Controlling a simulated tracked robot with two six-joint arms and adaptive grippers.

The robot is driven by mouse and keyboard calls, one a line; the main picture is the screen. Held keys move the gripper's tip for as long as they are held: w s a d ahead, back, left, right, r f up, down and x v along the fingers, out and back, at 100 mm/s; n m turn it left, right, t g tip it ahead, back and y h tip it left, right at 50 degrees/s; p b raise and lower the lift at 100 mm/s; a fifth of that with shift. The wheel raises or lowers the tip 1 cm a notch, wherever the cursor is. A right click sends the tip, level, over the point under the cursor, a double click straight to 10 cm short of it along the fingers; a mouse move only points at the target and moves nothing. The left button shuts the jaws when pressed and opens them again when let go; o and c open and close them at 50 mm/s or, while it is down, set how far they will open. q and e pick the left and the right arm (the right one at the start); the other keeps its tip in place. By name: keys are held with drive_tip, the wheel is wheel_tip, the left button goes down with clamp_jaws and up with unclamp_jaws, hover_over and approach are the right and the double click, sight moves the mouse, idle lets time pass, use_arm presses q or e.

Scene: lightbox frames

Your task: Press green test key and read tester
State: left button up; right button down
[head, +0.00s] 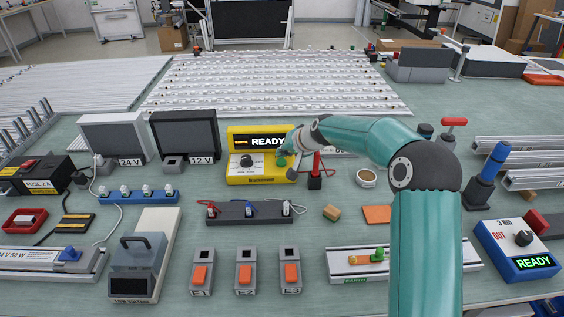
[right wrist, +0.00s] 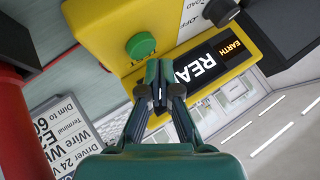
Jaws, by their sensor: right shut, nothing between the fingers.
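The yellow tester (head: 248,180) stands mid-table in the head view, its dark display (head: 268,142) reading READY. Its yellow body also shows in the right wrist view (right wrist: 105,25), with EARTH and part of READY on the display (right wrist: 215,65). The round green test key (right wrist: 141,45) sits on the yellow face in the right wrist view. In the head view the key is close to my fingers. My right gripper (head: 287,152) is shut and empty beside the tester's right side. Its fingertips (right wrist: 160,92) appear close to the key; contact cannot be told. My left gripper is not in view.
A red-handled post (head: 316,165) stands just right of the tester, and a cup (head: 366,178) beyond it. A grey strip with clips (head: 248,213) lies in front. The 12 V box (head: 185,135) is at left. A blue unit (head: 520,250) at right also reads READY.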

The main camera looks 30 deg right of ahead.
sight(283, 162)
idle(0.8)
drive_tip(key=shift+f+b, duration=0.4)
drive_tip(key=shift+b, duration=0.05)
drive_tip(key=shift+f+b, duration=0.55)
idle(0.6)
idle(0.3)
drive_tip(key=shift+r+p, duration=0.8)
drive_tip(key=shift+r, duration=0.2)
drive_tip(key=shift+r+p, duration=1.9)
drive_tip(key=shift+r, duration=0.6)
